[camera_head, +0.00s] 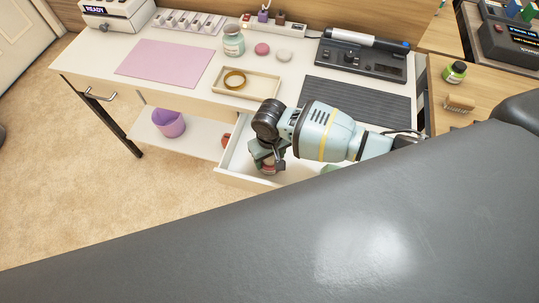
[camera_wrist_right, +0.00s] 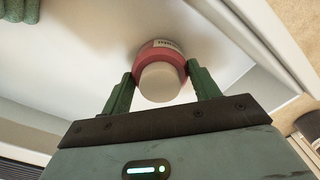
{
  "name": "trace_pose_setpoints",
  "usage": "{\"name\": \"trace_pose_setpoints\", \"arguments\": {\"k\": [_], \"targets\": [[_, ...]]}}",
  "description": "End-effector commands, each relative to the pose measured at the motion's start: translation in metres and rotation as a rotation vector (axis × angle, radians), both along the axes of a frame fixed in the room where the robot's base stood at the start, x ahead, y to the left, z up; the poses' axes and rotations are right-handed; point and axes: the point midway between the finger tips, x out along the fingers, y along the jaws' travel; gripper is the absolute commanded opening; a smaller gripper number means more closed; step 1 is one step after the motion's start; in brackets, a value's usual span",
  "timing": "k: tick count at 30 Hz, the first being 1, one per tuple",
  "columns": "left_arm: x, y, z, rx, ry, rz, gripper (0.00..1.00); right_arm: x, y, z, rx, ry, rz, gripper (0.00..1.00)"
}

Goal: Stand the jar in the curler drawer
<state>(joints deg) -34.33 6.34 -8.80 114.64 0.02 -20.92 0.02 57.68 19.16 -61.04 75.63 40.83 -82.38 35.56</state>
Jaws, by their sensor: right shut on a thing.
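The jar is a small pink one with a white cap (camera_wrist_right: 161,82) and a label on its side. In the right wrist view it sits between the two green fingers of my right gripper (camera_wrist_right: 161,88), which is shut on it. In the head view the jar (camera_head: 268,169) shows only partly below my right gripper (camera_head: 266,158), inside the open white drawer (camera_head: 232,178). The drawer's pale floor (camera_wrist_right: 90,60) lies behind the jar in the wrist view. I cannot tell whether the jar touches the floor. My left gripper is not in view.
A green ribbed thing (camera_wrist_right: 18,10) lies in the drawer, away from the jar. The drawer wall (camera_wrist_right: 265,35) runs close on the right in the wrist view. The desktop above holds a tray (camera_head: 220,90), a dark mat (camera_head: 355,100) and a teal jar (camera_head: 233,44).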

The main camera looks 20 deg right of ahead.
Motion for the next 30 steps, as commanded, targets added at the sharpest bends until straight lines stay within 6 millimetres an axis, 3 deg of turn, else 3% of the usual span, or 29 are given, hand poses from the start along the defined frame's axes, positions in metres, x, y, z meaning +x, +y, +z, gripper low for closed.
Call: {"name": "trace_pose_setpoints", "arguments": {"k": [11, 12, 16, 25, 30], "targets": [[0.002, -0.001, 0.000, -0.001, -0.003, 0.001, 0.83, 0.001, 0.001, -0.002, 0.002, -0.003, 0.000, 0.35], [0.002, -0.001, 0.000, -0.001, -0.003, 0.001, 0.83, 0.001, 0.000, -0.002, 0.002, -0.003, 0.000, 0.66], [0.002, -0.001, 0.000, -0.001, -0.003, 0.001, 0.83, 0.001, 0.000, -0.002, 0.001, -0.003, 0.000, 0.83], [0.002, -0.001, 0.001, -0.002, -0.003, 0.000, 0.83, 0.001, 0.000, 0.000, 0.001, -0.003, 0.000, 0.83], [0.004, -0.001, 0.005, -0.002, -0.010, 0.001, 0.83, 0.002, 0.000, 0.016, 0.001, -0.006, 0.000, 0.83]]}}
